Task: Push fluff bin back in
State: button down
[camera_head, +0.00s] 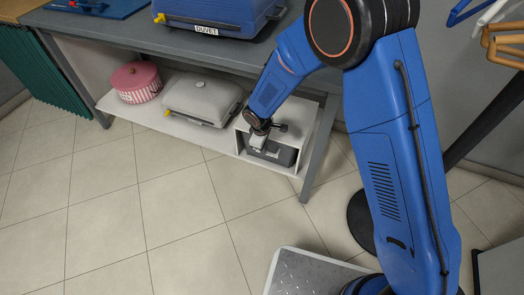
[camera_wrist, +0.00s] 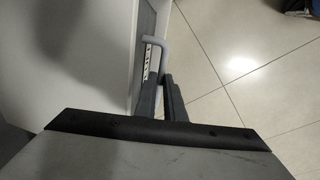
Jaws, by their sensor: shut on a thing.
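The fluff bin (camera_head: 284,156) is dark grey and sits in a white open-fronted housing (camera_head: 301,166) at the right end of the low shelf. In the wrist view its dark front (camera_wrist: 149,22) shows as a narrow strip with a white-lettered label, seen edge-on. A light grey bar handle (camera_wrist: 156,42) stands out from that front. My gripper (camera_wrist: 164,78) is shut on this handle, with its dark fingers either side of the bar. In the head view my gripper (camera_head: 257,141) is at the bin's front and hides part of it. I cannot tell how far the bin sticks out.
On the low shelf (camera_head: 148,116) stand a grey case (camera_head: 202,97) and a pink round box (camera_head: 136,82). A blue case (camera_head: 222,14) labelled DUVET lies on the table above. A grey table leg (camera_head: 322,150) is close right of the housing. The tiled floor in front is clear.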

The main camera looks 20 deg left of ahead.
jog(key=shift+w, duration=0.2)
jog(key=c, duration=1.8)
grip_release()
jog(key=shift+c, duration=0.2)
jog(key=s+r, duration=0.3)
jog(key=r, duration=1.4)
jog(key=shift+s+a, duration=0.1)
